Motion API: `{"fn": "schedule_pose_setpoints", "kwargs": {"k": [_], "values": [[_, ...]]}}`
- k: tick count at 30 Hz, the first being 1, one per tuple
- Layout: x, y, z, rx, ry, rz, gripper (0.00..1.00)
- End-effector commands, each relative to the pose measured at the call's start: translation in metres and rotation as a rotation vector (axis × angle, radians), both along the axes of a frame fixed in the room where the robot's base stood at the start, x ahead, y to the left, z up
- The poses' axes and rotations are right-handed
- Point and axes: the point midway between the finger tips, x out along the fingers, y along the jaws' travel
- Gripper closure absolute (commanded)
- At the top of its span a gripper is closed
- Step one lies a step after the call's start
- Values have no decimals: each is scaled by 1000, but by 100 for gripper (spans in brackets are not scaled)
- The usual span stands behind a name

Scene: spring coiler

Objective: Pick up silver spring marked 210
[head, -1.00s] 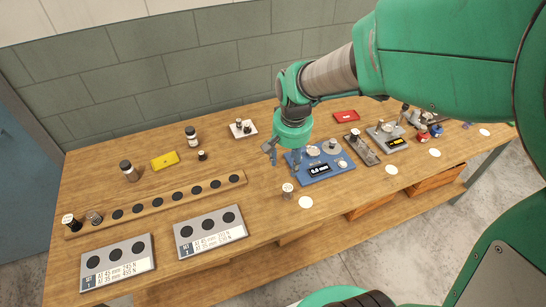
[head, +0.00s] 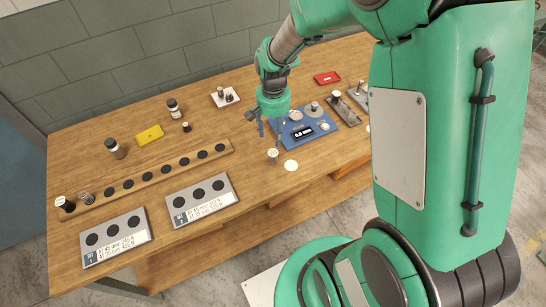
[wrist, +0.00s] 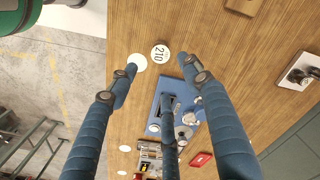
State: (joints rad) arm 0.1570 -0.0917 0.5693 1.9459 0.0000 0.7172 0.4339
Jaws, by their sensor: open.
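The silver spring marked 210 (head: 272,156) stands on the wooden table in front of the blue gauge. In the wrist view its round white top (wrist: 160,54) shows the number 210, with the coils below hidden. My gripper (head: 264,126) is open and empty, above and behind the spring in the head view. In the wrist view my gripper's dark blue fingers (wrist: 158,78) are spread apart. The spring's top lies just beyond and between the two outer fingertips, apart from them.
The blue gauge (head: 318,136) stands close behind the spring. A white disc (head: 291,166) lies beside it, also in the wrist view (wrist: 137,62). A long wooden strip with dark round spots (head: 155,182) and two grey marked trays (head: 115,241) (head: 202,201) are at left.

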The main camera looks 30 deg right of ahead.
Motion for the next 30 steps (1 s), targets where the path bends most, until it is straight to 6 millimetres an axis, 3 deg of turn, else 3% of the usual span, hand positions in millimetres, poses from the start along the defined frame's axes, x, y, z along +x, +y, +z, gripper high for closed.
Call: {"fn": "schedule_pose_setpoints", "kwargs": {"k": [16, 30], "values": [[-1, 0, -72, 0, 4, 0, 51], [0, 0, -82, 0, 0, 0, 51]]}}
